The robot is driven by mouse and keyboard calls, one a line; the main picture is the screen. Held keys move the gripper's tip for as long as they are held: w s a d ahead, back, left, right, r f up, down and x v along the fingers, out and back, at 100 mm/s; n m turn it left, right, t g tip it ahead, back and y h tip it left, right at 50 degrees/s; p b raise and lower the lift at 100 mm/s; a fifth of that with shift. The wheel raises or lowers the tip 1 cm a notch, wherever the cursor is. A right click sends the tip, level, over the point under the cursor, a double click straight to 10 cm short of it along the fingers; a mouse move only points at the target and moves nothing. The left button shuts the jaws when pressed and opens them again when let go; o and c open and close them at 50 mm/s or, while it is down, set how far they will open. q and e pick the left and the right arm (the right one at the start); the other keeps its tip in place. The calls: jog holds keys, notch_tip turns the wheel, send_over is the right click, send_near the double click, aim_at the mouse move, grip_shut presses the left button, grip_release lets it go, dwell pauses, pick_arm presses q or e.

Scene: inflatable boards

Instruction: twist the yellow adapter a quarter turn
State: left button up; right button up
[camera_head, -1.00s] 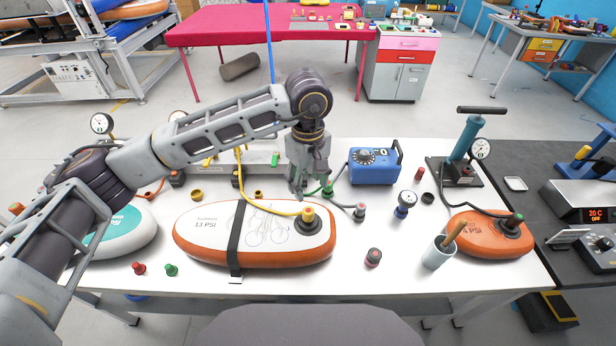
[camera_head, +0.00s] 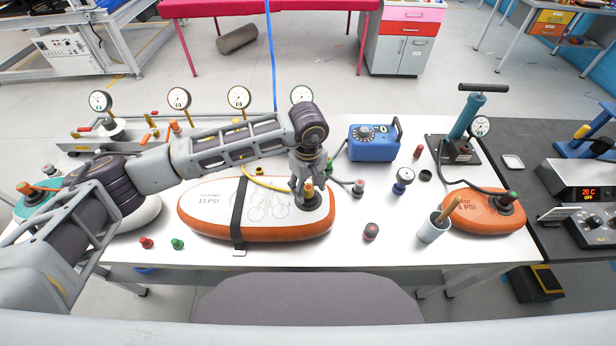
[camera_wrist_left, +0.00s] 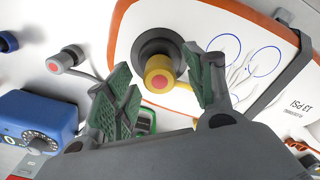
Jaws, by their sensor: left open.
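The yellow adapter (camera_wrist_left: 158,76) with a red centre sits on the dark round valve (camera_wrist_left: 152,42) of the white and orange board (camera_wrist_left: 190,22) in the left wrist view. In the head view the adapter (camera_head: 308,189) is partly covered by my gripper at the right end of the board (camera_head: 215,200). My left gripper (camera_head: 305,188) points down at it. In the left wrist view its green-padded fingers (camera_wrist_left: 162,85) are open, one on each side of the adapter. I cannot tell whether they touch it. My right gripper is not in view.
A yellow hose (camera_head: 262,184) runs to the adapter. A black strap (camera_head: 238,215) crosses the board. A blue box (camera_head: 373,143), loose fittings (camera_head: 371,231) and a cup (camera_head: 433,230) stand to the right.

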pick_arm(q)
jog(key=shift+f, duration=0.65)
jog(key=c, duration=1)
